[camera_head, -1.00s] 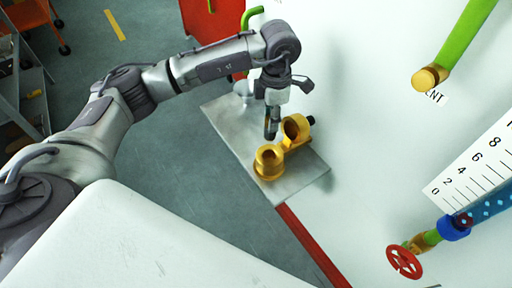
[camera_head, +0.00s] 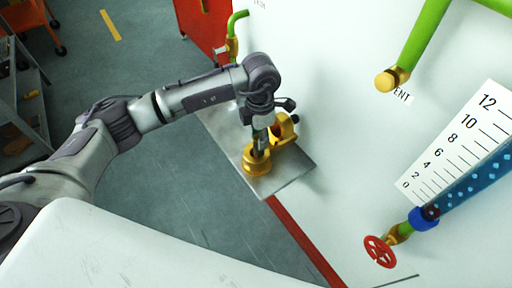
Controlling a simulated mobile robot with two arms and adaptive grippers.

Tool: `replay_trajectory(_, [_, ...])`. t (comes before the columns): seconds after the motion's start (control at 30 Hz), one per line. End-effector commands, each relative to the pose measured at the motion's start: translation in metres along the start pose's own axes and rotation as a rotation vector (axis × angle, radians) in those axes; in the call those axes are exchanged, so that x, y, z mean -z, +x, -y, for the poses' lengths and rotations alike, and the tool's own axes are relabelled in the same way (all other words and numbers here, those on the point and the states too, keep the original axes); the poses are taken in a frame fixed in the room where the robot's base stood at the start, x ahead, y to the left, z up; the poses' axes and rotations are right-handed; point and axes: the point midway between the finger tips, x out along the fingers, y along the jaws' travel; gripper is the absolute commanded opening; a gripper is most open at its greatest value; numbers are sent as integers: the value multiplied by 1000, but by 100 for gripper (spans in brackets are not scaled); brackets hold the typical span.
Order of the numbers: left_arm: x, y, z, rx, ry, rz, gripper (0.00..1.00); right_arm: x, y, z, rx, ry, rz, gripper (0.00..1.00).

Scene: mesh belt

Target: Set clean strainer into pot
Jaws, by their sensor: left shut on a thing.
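The pot (camera_head: 256,167) looks like a brass-coloured, open-topped cup on the metal plate. A second brass part (camera_head: 283,127) stands beside it, behind and to the right. My left gripper (camera_head: 261,134) is directly above the pot, pointing down. It is shut on a slim, dark grey piece, the strainer (camera_head: 260,146), held roughly upright. The strainer's lower end is at the pot's mouth; I cannot tell how far inside it is. The gripper hides part of the pot's rim and of the second part. My right gripper is not in view.
The grey metal plate (camera_head: 290,178) juts from the white wall (camera_head: 345,150), with bare room at its front right. A red handwheel (camera_head: 380,252), green pipes (camera_head: 428,35) and a number scale (camera_head: 465,143) are on the right. A green bent pipe (camera_head: 236,22) stands behind.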

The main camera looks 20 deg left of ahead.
Motion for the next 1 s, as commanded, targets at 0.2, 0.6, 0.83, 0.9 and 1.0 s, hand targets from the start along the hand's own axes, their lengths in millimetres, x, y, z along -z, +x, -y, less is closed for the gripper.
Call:
replay_trajectory(0.2, [5, 12, -10, 1, 1, -1, 0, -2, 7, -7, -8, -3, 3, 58])
replay_trajectory(0.6, [5, 46, -10, 0, 1, 0, 0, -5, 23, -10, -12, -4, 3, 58])
replay_trajectory(0.83, [5, 50, -10, 0, 1, 0, 0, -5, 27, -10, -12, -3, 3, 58])
replay_trajectory(0.9, [5, 49, -10, 0, 1, -1, 42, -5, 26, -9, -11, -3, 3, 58])
replay_trajectory(1.0, [5, 49, -10, 1, 0, -1, 59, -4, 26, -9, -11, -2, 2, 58])
